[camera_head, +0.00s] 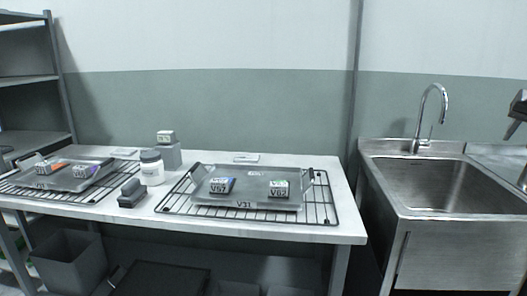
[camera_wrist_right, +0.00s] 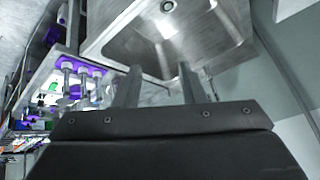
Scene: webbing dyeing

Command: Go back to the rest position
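My right gripper (camera_wrist_right: 158,72) shows in the right wrist view. Its two fingers stand apart with nothing between them, so it is open and empty. The steel sink basin (camera_wrist_right: 172,35) lies beyond the fingertips in that view. A dark part at the right edge of the head view, above the sink side, may be my right arm; it is cut off. I cannot make out my left gripper in the head view.
A white table (camera_head: 322,232) carries a right tray (camera_head: 215,201) and left tray (camera_head: 100,168) on wire racks, both with labelled blocks. A white jar (camera_head: 152,168) and dark block (camera_head: 131,194) stand between them. A sink (camera_head: 450,187) with tap (camera_head: 443,100) is right. A grey bin (camera_head: 68,262) sits below.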

